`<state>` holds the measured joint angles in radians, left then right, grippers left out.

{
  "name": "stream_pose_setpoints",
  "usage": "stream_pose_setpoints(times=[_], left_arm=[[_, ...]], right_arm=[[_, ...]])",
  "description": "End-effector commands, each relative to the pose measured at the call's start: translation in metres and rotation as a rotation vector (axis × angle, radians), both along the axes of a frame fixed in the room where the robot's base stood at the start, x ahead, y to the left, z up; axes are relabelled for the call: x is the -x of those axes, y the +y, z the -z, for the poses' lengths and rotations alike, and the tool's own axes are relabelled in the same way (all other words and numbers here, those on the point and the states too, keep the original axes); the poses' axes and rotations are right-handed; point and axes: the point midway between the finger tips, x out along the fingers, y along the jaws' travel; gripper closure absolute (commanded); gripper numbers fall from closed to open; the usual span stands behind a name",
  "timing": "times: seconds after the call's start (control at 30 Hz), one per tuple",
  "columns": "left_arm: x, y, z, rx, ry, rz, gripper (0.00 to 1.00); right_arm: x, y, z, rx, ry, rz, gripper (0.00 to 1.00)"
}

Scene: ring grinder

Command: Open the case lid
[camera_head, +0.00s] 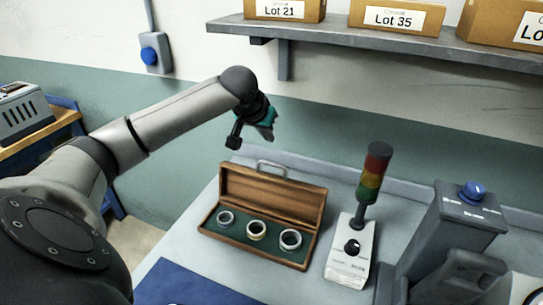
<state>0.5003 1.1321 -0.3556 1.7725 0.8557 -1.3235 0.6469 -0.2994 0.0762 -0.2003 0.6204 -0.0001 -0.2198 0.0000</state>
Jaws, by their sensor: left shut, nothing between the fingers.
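The wooden case (252,250) sits on the light table. Its lid (272,196) stands raised at the back, with a metal handle (272,168) at its top edge. Three metal rings lie in a row on the green lining inside: a left ring (225,218), a middle ring (256,230) and a right ring (290,240). My left gripper (236,140) hangs above and behind the left end of the lid. It is shut, empty and apart from the case. My right gripper is not in view.
A signal tower (371,175) on a white box (350,252) stands right of the case. A grey machine with a blue knob (472,190) is farther right. A shelf (390,38) with labelled boxes hangs above. A blue mat (190,285) lies in front.

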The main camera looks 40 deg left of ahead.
Motion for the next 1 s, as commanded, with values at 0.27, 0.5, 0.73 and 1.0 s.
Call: stream_pose_setpoints(times=[0.27, 0.5, 0.73, 1.0], left_arm=[[-0.014, 0.003, 0.024, 0.008, 0.008, 0.000, 1.00], [-0.036, 0.010, 0.055, 0.006, 0.004, -0.002, 1.00], [-0.053, 0.016, 0.082, 0.005, 0.005, -0.001, 1.00], [-0.028, 0.009, 0.080, 0.000, 0.006, 0.001, 1.00]], right_arm=[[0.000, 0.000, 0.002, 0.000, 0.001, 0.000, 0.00], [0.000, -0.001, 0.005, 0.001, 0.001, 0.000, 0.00], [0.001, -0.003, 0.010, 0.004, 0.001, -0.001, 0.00], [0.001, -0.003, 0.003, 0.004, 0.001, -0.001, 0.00]])
